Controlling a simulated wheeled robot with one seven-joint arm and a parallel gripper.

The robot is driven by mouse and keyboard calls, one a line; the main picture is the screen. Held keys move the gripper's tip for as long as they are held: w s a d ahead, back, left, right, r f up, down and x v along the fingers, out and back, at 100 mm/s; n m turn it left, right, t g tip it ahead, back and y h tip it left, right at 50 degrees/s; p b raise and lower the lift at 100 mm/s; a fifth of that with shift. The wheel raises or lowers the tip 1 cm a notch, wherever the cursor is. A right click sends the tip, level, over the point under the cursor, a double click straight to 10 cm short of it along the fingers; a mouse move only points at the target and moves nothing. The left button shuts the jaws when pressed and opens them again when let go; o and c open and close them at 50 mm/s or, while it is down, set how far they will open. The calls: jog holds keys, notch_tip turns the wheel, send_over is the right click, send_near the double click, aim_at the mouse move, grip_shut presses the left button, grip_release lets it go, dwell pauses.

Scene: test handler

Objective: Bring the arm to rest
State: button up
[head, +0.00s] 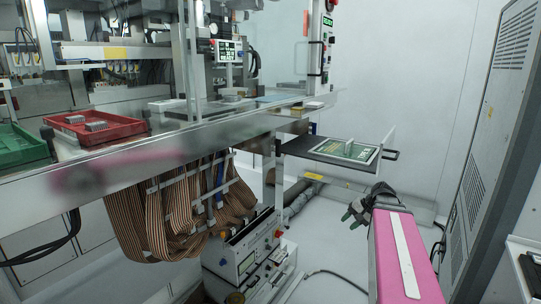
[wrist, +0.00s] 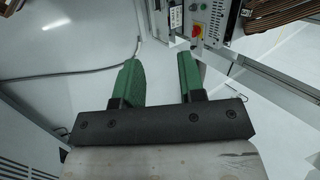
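My gripper (wrist: 160,80) shows in the wrist view with its two green fingers apart and nothing between them. It points down towards the pale floor and the foot of the machine. In the head view my gripper (head: 354,216) is at the lower right, at the end of my pink arm (head: 405,258). There it is in free air, below and to the right of the black tray shelf, apart from it.
A black shelf (head: 312,152) holding a green-and-white board (head: 350,150) juts from the machine. A grey cabinet (head: 500,130) stands close on the right. Ribbon cables (head: 185,215) hang under the bench, above control boxes (head: 245,250). A red tray (head: 95,125) and green tray (head: 18,147) are left.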

jog(key=s+a+f+n+g+h, duration=0.2)
jog(key=s+a+f+n+h, duration=0.3)
jog(key=s+a+f, duration=0.3)
jog(key=shift+s+a+f+h, duration=0.3)
jog(key=shift+a+f+h, duration=0.6)
jog(key=shift+a+f, duration=1.65)
jog(key=shift+d+f, duration=0.45)
